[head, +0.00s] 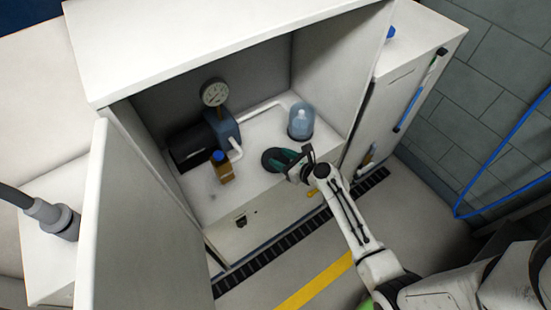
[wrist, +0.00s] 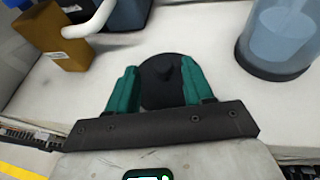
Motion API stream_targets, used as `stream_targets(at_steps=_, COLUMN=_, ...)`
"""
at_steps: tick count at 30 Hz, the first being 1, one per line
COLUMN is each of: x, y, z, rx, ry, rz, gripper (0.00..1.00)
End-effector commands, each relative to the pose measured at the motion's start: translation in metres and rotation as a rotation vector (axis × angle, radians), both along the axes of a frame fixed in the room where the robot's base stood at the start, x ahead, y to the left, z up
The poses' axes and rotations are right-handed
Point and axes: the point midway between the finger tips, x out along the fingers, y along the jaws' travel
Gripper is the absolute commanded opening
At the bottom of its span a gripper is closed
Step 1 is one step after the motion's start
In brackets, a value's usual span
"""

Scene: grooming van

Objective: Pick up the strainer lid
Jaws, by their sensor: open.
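The strainer lid is a dark round disc with a small knob in its middle. It lies on the white cabinet floor in the wrist view (wrist: 162,72). In the head view the dark lid (head: 272,160) shows just left of my gripper (head: 292,162), partly hidden by it. My gripper, with green fingers, also shows in the wrist view (wrist: 160,88). It is open, with one finger on each side of the lid's near part. I cannot tell whether the fingers touch the lid.
A clear strainer bowl (head: 301,121) stands right of the lid. A pump (head: 205,140) with a gauge (head: 214,93) and white pipe is behind. The open cabinet door (head: 140,220) is at left.

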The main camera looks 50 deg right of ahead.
Motion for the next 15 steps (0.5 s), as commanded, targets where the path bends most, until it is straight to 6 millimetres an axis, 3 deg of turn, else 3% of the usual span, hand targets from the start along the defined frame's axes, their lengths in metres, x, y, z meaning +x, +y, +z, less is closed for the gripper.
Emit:
stream_targets(at_steps=7, x=0.030, y=-0.006, z=-0.011, rx=0.001, ry=-0.001, rz=0.002, gripper=0.52)
stream_targets(at_steps=15, x=0.034, y=-0.006, z=-0.012, rx=0.000, ry=0.000, rz=0.002, gripper=0.52)
